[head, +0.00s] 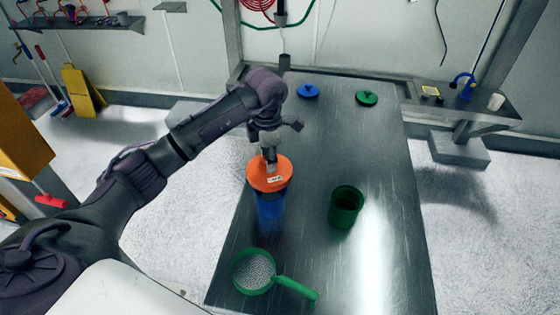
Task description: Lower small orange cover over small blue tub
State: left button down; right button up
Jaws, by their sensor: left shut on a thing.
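The small orange cover (262,182) is a round disc with a white label on top. My left gripper (268,165) is shut on it from above. The small blue tub (270,207) stands on the metal table directly below the cover. The cover hides the tub's rim, so I cannot tell whether the two touch or a small gap is left. My right gripper is not in view.
An open green tub (346,206) stands to the right. A green sieve (254,272) with its handle lies at the table's near edge. A blue lid (308,91) and a green lid (367,98) lie at the far end. The table (325,135) is clear between them.

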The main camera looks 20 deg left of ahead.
pick_arm(q)
jog(key=shift+d+f, duration=0.15)
jog(key=shift+f, duration=0.25)
jog(key=shift+f+b, duration=0.55)
jog(key=shift+b, duration=0.05)
jog(key=shift+f+b, duration=0.75)
jog(key=shift+f, duration=0.6)
jog(key=shift+f+b, duration=0.65)
jog(key=shift+f, duration=0.05)
jog(key=shift+f+b, duration=0.65)
jog(key=shift+f, duration=0.1)
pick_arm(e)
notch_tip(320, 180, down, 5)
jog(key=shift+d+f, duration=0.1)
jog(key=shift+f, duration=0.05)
pick_arm(q)
jog(key=c, duration=0.8)
grip_release()
jog(key=shift+o, duration=0.4)
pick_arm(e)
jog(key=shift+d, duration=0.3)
